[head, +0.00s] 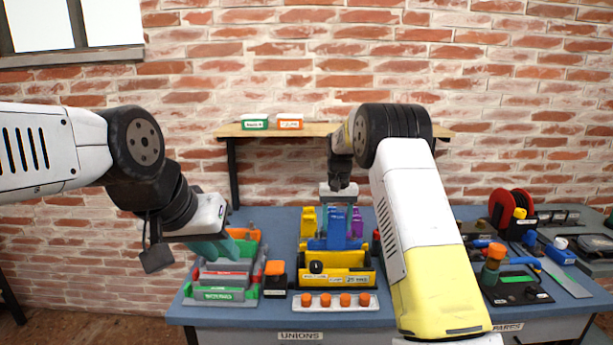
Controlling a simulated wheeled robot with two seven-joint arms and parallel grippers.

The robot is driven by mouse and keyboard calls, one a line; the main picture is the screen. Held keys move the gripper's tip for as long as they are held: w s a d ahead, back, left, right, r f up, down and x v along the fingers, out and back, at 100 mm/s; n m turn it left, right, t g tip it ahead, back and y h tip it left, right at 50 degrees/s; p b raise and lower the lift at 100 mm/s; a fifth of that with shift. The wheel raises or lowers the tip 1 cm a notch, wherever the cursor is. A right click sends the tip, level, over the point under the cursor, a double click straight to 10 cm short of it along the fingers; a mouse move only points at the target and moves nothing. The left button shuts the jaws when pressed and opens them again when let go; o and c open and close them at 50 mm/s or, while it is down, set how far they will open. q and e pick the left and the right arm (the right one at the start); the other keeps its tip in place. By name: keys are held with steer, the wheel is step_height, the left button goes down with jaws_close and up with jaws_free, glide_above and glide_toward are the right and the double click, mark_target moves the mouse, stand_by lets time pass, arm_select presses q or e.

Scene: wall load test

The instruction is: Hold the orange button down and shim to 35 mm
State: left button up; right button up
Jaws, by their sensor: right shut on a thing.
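The orange button (275,267) sits on a small black box on the blue bench, right of a grey, red and green fixture (224,281). My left gripper (214,248) has teal fingers over the back of this fixture, up and left of the button and apart from it. Its finger gap is not clear. My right gripper (337,206) points down at the back of the yellow holder (350,279). It is shut on a blue shim (337,228), whose lower part meets other blue pieces. Yellow (308,222) and purple (357,223) shims stand either side. Sizes are not legible.
A white strip with orange knobs (335,302) lies at the bench front. A shelf (290,129) with green and orange boxes is on the brick wall behind. Red spools (503,207), tools and a black stand (515,288) crowd the right side.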

arm_select(q)
steer(key=shift+w, duration=0.25)
steer(key=c, duration=0.4)
steer(key=shift+m+g, duration=0.7)
steer(key=shift+g, duration=0.1)
steer(key=w, duration=0.7)
steer(key=shift+w+d+r, duration=0.1)
steer(key=shift+d+r, duration=0.05)
steer(key=shift+r, duration=0.2)
jaws_close()
steer(key=w+d+f+m+g+y, duration=0.15)
steer(key=w+f, duration=0.25)
steer(key=w, duration=0.4)
steer(key=w+d+f+m+g, duration=0.15)
steer(key=w+f, duration=0.25)
steer(key=w, duration=0.5)
steer(key=shift+m+g+y, duration=0.35)
steer(key=shift+m+g, duration=0.15)
steer(key=shift+g, duration=0.3)
steer(key=shift+w+d+f, duration=0.25)
steer(key=shift+w+f, duration=0.7)
steer(key=shift+f, duration=1.7)
steer(key=shift+w+d+f, duration=0.25)
steer(key=shift+w+f, duration=0.65)
steer(key=shift+f, duration=1.7)
steer(key=shift+w+d+f, duration=0.25)
steer(key=shift+w+f, duration=0.7)
steer(key=shift+f, duration=1.7)
